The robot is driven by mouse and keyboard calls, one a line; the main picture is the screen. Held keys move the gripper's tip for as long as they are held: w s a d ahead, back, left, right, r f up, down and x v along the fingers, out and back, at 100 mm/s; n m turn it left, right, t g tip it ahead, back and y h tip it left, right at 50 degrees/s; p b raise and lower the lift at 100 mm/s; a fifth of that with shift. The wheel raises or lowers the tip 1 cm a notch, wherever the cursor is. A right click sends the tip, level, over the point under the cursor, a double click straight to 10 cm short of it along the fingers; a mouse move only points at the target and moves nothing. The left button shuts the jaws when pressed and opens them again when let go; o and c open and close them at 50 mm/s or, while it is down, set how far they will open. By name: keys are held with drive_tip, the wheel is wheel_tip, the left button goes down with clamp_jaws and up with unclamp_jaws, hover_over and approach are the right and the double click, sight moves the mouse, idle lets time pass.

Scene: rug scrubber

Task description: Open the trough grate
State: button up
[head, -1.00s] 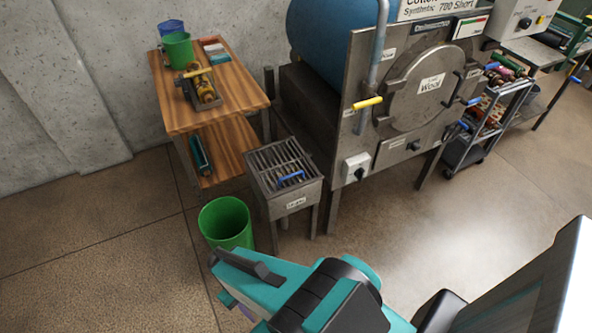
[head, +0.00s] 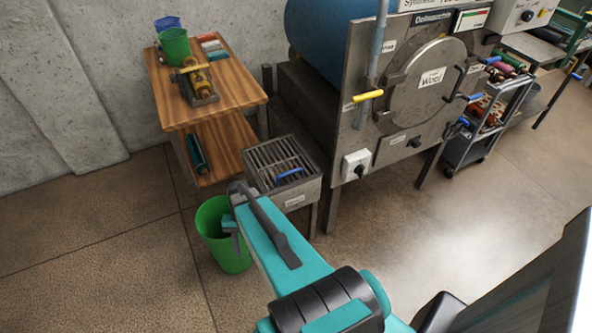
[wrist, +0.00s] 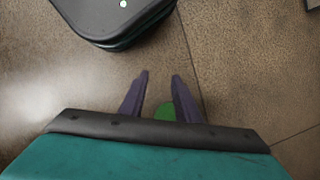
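The trough (head: 296,197) is a grey metal box on legs in the head view, left of the big machine. Its slatted grate (head: 272,157) lies flat across the top, with a blue handle (head: 289,174) near the front edge. My teal arm reaches up from the bottom of the head view, its far end just in front of the trough's lower left corner and over the green bin. My gripper (wrist: 158,74) shows in the wrist view with two dark purple fingers apart and nothing held between the tips. It points at floor, not at the grate.
A green bin (head: 225,257) stands on the floor before the trough. A wooden shelf table (head: 230,85) with buckets stands left. The machine (head: 350,205) with a yellow-handled lever (head: 368,96) stands right.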

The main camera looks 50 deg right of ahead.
drive_tip(key=w+d+r+m+t+b, duration=0.1)
drive_tip(key=w+d+r+m+t, duration=0.25)
drive_tip(key=d, duration=0.55)
drive_tip(key=m+t+b, duration=0.2)
drive_tip(key=m+b, duration=0.1)
drive_tip(key=m, duration=0.4)
approach(293, 171)
drive_tip(key=shift+g+y, duration=0.25)
drive_tip(key=shift+y, duration=0.05)
drive_tip(key=a+f, duration=0.1)
drive_tip(key=a, duration=0.1)
drive_tip(key=w+a+f, duration=0.1)
drive_tip(key=a+f, duration=0.1)
drive_tip(key=a, duration=0.1)
drive_tip(key=a+f, duration=0.2)
drive_tip(key=a, duration=0.1)
drive_tip(key=shift+w+f, duration=0.15)
drive_tip(key=shift+w, duration=0.25)
drive_tip(key=s+d+r+m+t+b, duration=0.1)
drive_tip(key=s+d+r+m, duration=0.1)
drive_tip(key=d+r, duration=0.3)
drive_tip(key=d, duration=0.3)
drive_tip(key=shift+s, duration=0.15)
drive_tip(key=shift+d, duration=0.1)
drive_tip(key=shift+p+x, duration=0.3)
drive_tip(key=shift+x, duration=3.35)
drive_tip(key=shift+d, duration=0.1)
clamp_jaws()
